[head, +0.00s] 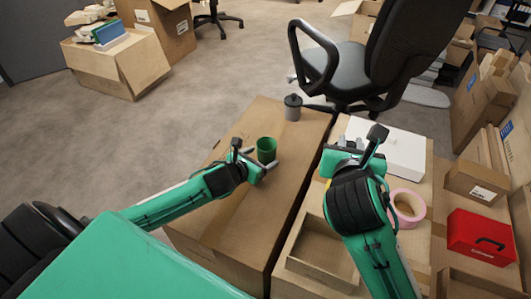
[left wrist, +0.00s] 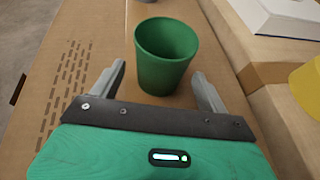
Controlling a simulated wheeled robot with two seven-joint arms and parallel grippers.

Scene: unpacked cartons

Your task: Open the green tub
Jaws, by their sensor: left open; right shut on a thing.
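The green tub (head: 266,150) stands upright on a large brown carton (head: 225,222). Its top is open, with no lid on it, and its inside shows in the left wrist view (left wrist: 166,42). My left gripper (head: 258,158) is open, its fingers on either side of the tub's near part; in the left wrist view gaps show between fingers and tub. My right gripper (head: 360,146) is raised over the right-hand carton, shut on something. Its arm and hand hide most of what it holds, so I cannot tell what that is.
A grey lidded canister (head: 292,107) stands behind the tub. On the right are a white box (head: 390,150), a pink tape roll (head: 407,207), an open shallow box (head: 318,250) and a red case (head: 480,238). An office chair (head: 375,60) stands behind the cartons.

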